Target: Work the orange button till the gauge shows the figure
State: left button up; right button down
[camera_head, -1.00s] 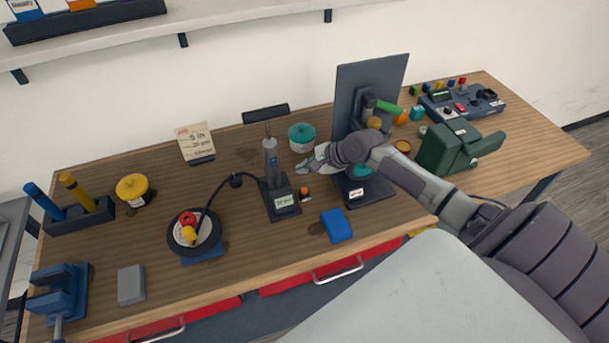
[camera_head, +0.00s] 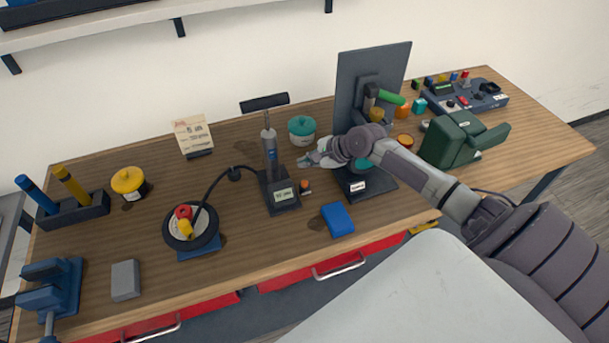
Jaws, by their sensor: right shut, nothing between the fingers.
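A grey upright pump (camera_head: 269,158) stands mid-bench on a black base, with a black T-handle (camera_head: 264,102) above it. A pale gauge display (camera_head: 284,194) sits on the base; its figure is too small to read surely. The small orange button (camera_head: 305,188) is just right of the base. A card (camera_head: 193,134) with writing stands at the back left; its figure is not clearly legible. My right gripper (camera_head: 305,162) is shut and empty, above and behind the orange button, apart from it. My left gripper is out of view.
A black hose runs from the pump to a small wheel (camera_head: 207,241) at left. A blue block (camera_head: 338,220) lies in front of the button. A teal-lidded jar (camera_head: 301,130) and dark upright panel (camera_head: 350,90) stand behind. A green machine (camera_head: 452,142) is at right.

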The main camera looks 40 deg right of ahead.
aim_at(306, 184)
notch_tip(306, 184, down, 4)
jog(key=b, duration=0.3)
jog(key=shift+r+b, duration=0.15)
jog(key=shift+b, duration=0.25)
jog(key=shift+f, duration=0.95)
jog(key=shift+f, duration=0.1)
jog(key=shift+f, duration=0.3)
jog(key=shift+f, duration=0.5)
dwell(5.2)
